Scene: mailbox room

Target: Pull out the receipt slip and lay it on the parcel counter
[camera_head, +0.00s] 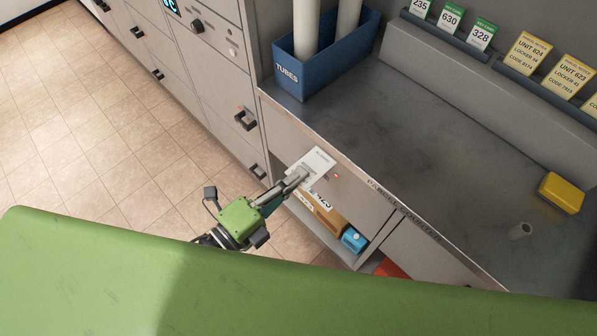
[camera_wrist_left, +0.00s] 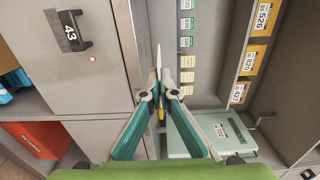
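The white receipt slip (camera_head: 318,161) shows in the head view at the tip of my left gripper (camera_head: 302,173), in front of the cabinet face by the counter's front edge. In the left wrist view the slip (camera_wrist_left: 158,55) is seen nearly edge-on, between the fingertips of the left gripper (camera_wrist_left: 160,83). The fingers are closed on it. I cannot tell whether the slip's far end touches anything. The grey parcel counter (camera_head: 430,140) lies beyond it to the right, with a bare top in the middle. My right gripper is not in view.
A blue bin marked TUBES (camera_head: 318,62) stands at the counter's back left. Card racks (camera_head: 478,38) line the back. Below is an open shelf with boxes (camera_head: 354,240).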

